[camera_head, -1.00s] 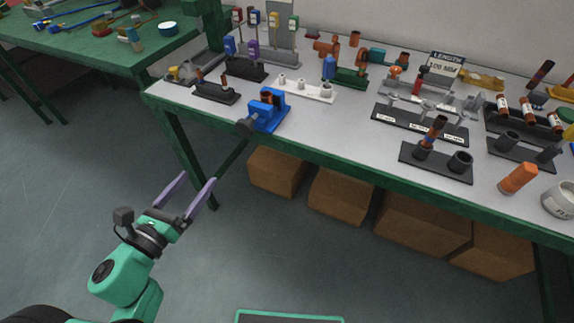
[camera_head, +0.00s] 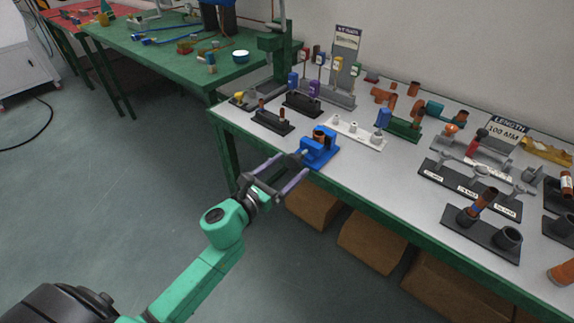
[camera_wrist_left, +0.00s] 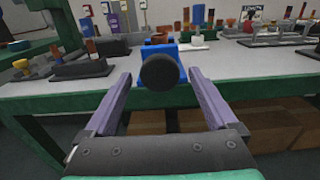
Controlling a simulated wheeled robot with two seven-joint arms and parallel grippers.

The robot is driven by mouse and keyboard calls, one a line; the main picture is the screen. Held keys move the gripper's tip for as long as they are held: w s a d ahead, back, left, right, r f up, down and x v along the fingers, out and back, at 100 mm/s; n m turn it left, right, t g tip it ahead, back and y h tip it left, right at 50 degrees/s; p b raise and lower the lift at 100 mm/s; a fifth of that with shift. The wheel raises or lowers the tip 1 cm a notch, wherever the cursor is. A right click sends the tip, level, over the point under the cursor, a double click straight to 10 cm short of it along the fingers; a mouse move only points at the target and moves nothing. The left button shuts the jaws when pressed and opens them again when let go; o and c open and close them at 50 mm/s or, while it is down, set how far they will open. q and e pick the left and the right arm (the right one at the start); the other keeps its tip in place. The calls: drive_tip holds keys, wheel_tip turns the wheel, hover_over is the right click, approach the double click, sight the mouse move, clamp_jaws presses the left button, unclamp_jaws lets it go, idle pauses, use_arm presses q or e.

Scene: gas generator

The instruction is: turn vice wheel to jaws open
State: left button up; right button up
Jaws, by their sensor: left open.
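The blue vice (camera_head: 320,150) stands at the front edge of the grey-topped bench. In the left wrist view its dark round wheel (camera_wrist_left: 160,71) faces me, in front of the blue vice body (camera_wrist_left: 144,51). My left gripper (camera_head: 291,168) is open, with its purple fingers pointing at the vice. In the left wrist view the fingers lie to the left and right of the wheel, lower in the picture, and nothing is between them. In the head view the wheel is mostly hidden by the gripper. I cannot tell how far the jaws are apart. My right gripper is not in view.
The bench's green front edge (camera_head: 377,205) runs just below the vice. A black stand (camera_head: 272,122) is left of the vice and a white holder strip (camera_head: 356,133) is right of it. Brown boxes (camera_head: 372,242) sit under the bench. The floor in front is clear.

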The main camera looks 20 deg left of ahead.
use_arm(q)
drive_tip(key=c, duration=1.4)
drive_tip(key=shift+o, duration=0.2)
